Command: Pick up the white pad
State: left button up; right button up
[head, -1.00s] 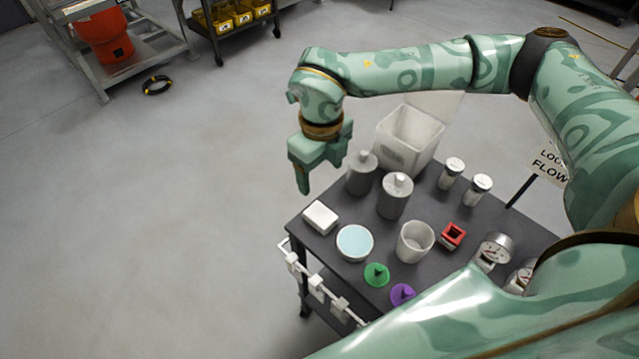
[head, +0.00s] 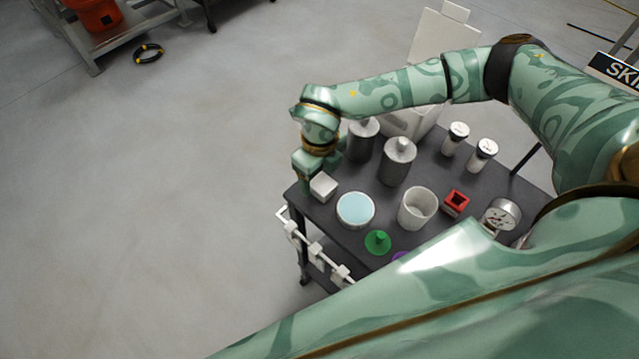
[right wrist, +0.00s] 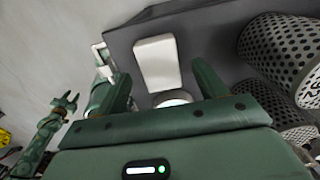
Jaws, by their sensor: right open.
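The white pad (head: 323,187) is a small white block lying at the left corner of the dark cart top. In the right wrist view the pad (right wrist: 157,58) appears ahead, between the two fingers. My right gripper (head: 308,184) is beside the pad, on its left in the head view. In the right wrist view my right gripper (right wrist: 162,72) is open with nothing held; contact with the pad is not clear. A small green forked end at the left of that view looks like my left gripper (right wrist: 66,101); its jaws are too small to judge.
On the cart (head: 322,212), a blue-topped round dish (head: 355,210) is close to the pad. Grey canisters (head: 397,163), a white cup (head: 417,208), a green piece (head: 377,242) and a red square piece (head: 456,202) stand nearby.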

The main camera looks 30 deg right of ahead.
jog(key=shift+f, duration=0.95)
jog(key=shift+r, duration=0.1)
jog(key=c, duration=1.1)
jog(key=shift+o, duration=0.2)
jog(key=shift+r, duration=0.1)
jog(key=shift+r, duration=0.3)
notch_tip(320, 180, up, 3)
jog(key=shift+w+f+p, duration=0.1)
jog(key=shift+f+p, duration=0.1)
jog(key=shift+p, duration=0.2)
jog(key=s+a+r+p, duration=0.2)
jog(key=s+a+r, duration=0.3)
jog(key=s+r, duration=0.4)
jog(key=s, duration=0.4)
jog(key=shift+s+r, duration=0.15)
jog(key=shift+r, duration=0.15)
jog(key=shift+o, duration=0.4)
